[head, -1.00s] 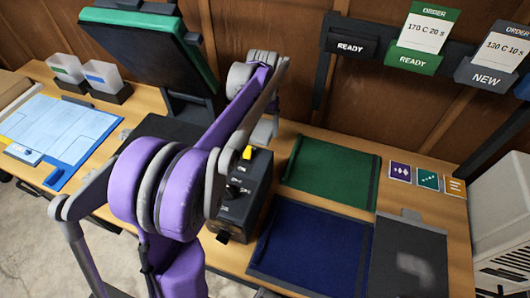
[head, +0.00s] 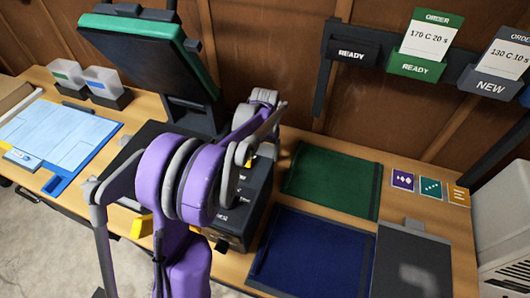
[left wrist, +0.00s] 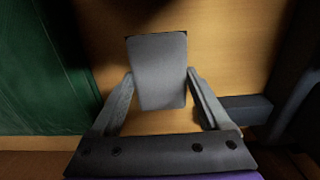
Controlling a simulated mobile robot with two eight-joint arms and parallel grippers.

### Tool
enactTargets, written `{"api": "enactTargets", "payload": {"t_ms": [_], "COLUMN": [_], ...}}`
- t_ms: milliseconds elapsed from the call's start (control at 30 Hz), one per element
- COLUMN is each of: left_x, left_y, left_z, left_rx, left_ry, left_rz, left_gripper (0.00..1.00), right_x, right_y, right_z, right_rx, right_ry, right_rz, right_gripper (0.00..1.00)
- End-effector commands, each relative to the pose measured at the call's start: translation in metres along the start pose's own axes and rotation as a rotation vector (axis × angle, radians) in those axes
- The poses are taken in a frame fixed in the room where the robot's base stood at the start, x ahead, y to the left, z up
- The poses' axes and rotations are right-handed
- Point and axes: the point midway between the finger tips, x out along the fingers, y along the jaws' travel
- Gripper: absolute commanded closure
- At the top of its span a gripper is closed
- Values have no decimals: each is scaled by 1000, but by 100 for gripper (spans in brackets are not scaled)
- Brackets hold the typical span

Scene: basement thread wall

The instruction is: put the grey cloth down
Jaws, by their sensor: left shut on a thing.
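In the left wrist view my left gripper (left wrist: 160,88) is shut on the grey cloth (left wrist: 160,65), a small flat light-grey rectangle between the two fingers. It shows over a wooden surface (left wrist: 230,50); I cannot tell whether it touches it. A dark green surface (left wrist: 35,75) lies to its left. In the head view my purple left arm reaches toward the back of the bench, but its fingers and the cloth are hidden behind the arm. My right gripper is in neither view.
A dark control box (head: 240,225) stands behind my arm, beside the heat press (head: 150,55). Green (head: 331,180), blue (head: 312,252) and dark grey (head: 411,265) mats cover the right of the bench. Three small cards (head: 430,187) lie by the wall. Order holders (head: 415,66) hang above.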

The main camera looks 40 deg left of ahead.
Motion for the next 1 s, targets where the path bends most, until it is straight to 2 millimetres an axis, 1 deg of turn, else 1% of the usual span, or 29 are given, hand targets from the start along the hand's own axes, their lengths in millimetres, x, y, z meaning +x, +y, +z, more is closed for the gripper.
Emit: {"api": "enactTargets", "payload": {"t_ms": [67,100,167,200,433,567,667,800,1000], "left_x": [4,3,2,2,1,-10,-27,-59,-98], "left_y": [0,0,0,0,0,0,0,0,0], "left_z": [0,0,0,0,0,0,0,0,0], "left_rx": [0,0,0,0,0,-1,-1,-1,-1], "left_ry": [0,0,0,0,0,0,0,0,0], "left_rz": [0,0,0,0,0,0,0,0,0], "left_gripper": [81,13,2,0,0,0,0,0,0], "right_x": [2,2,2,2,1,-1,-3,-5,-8], "right_y": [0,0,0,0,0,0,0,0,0], "right_z": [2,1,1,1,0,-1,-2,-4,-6], "right_rx": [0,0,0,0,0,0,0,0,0], "right_ry": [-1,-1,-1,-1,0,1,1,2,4], "right_rz": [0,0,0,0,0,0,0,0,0], "right_gripper": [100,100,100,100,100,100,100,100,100]}}
